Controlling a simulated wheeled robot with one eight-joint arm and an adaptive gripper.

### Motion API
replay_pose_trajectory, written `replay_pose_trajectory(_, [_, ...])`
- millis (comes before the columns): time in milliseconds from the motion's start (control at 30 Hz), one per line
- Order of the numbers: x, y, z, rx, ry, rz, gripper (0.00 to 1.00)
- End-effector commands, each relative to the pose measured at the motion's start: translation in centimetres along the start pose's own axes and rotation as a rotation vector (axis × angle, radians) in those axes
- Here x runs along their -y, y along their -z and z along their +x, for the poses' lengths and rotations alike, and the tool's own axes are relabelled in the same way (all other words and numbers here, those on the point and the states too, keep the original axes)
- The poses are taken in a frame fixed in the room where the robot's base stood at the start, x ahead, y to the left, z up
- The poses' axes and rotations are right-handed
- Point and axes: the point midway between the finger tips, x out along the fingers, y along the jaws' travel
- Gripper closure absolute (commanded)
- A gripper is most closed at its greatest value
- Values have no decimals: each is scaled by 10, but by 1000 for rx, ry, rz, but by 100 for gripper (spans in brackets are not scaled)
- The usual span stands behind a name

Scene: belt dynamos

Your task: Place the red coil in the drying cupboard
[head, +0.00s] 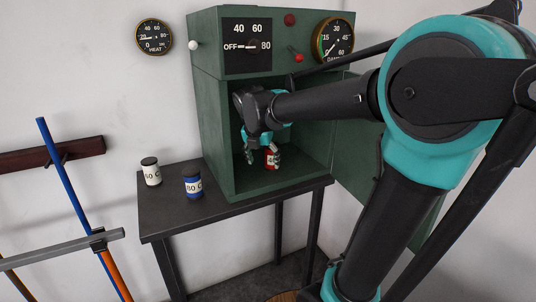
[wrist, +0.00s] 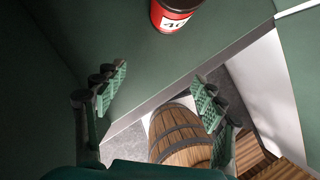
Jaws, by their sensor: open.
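The red coil (head: 271,159) looks like a small red can with a dark lid and a white label. It stands on the floor of the green drying cupboard (head: 267,188), whose door hangs open to the right. In the wrist view the red coil (wrist: 172,18) is at the top edge, partly cut off, beyond the fingertips. My gripper (head: 255,150) is inside the cupboard opening, just left of the coil. In the wrist view my gripper (wrist: 160,90) has its two fingers wide apart with nothing between them, and the coil is clear of both.
A white can (head: 151,172) and a blue can (head: 192,184) stand on the dark table (head: 165,219) left of the cupboard. The open door (head: 352,127) is close beside my arm. A wooden barrel (wrist: 182,135) is on the floor below. Coloured poles (head: 85,210) lean at far left.

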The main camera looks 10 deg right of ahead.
Motion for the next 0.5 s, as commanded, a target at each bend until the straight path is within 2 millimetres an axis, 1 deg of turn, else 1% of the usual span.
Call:
replay_pose_trajectory(33, [-1,7,-3,0,-1,-4,30])
replay_pose_trajectory(200, [-1,18,-8,0,-1,-2,30])
replay_pose_trajectory(500, [0,19,-8,0,-1,0,30])
